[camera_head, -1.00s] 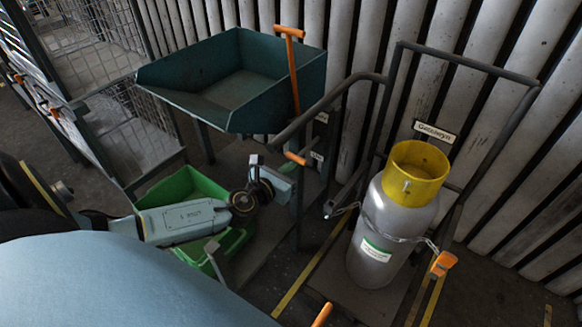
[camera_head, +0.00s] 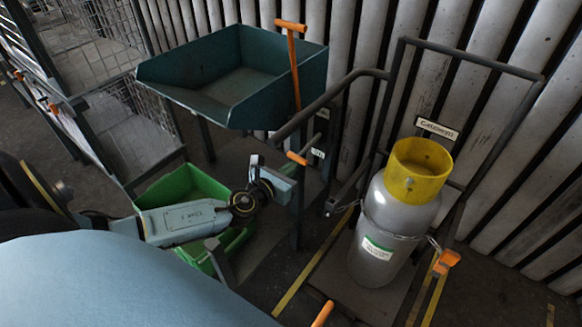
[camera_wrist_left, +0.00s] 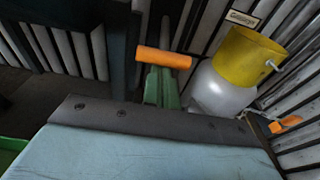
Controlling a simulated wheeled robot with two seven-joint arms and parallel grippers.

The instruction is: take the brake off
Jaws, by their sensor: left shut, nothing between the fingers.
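No part in view is marked as a brake. An orange grip (camera_head: 297,158) shows beside the hopper's post, at the end of my left arm. A taller orange T-handle (camera_head: 291,60) stands against the teal hopper (camera_head: 160,80). My right gripper is out of view.
A grey gas cylinder (camera_head: 385,225) with a yellow collar (camera_head: 415,180) stands on a trolley (camera_head: 480,62) at right. Another orange handle (camera_head: 446,261) is low beside it. A green bin (camera_head: 180,188) lies below my left arm. A ribbed wall (camera_head: 450,60) closes off the back.

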